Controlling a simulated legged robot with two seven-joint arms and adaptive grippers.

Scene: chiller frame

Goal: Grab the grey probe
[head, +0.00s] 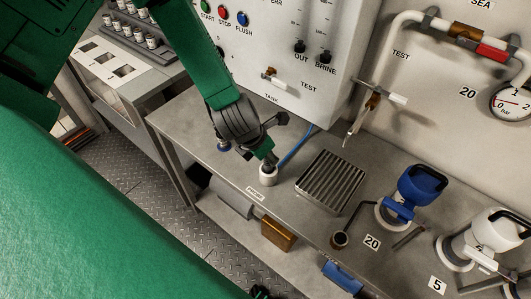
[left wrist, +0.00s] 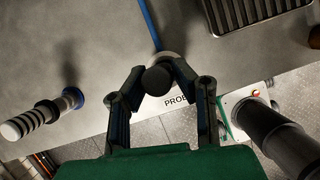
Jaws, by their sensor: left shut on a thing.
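The probe (left wrist: 158,80) shows as a dark round top between the fingers in the left wrist view. It stands in a white round holder (head: 267,176) on the metal bench, beside a PROBE label (head: 255,193). My left gripper (head: 267,157) is above the holder, with its fingers closed on the probe; it also shows in the left wrist view (left wrist: 157,77). The fingers hide much of the probe in the head view. A blue cable (head: 295,147) runs from near the holder towards the back wall.
A slatted drain tray (head: 331,181) lies right of the holder. The bench's front edge is close to the holder. A panel wall rises behind.

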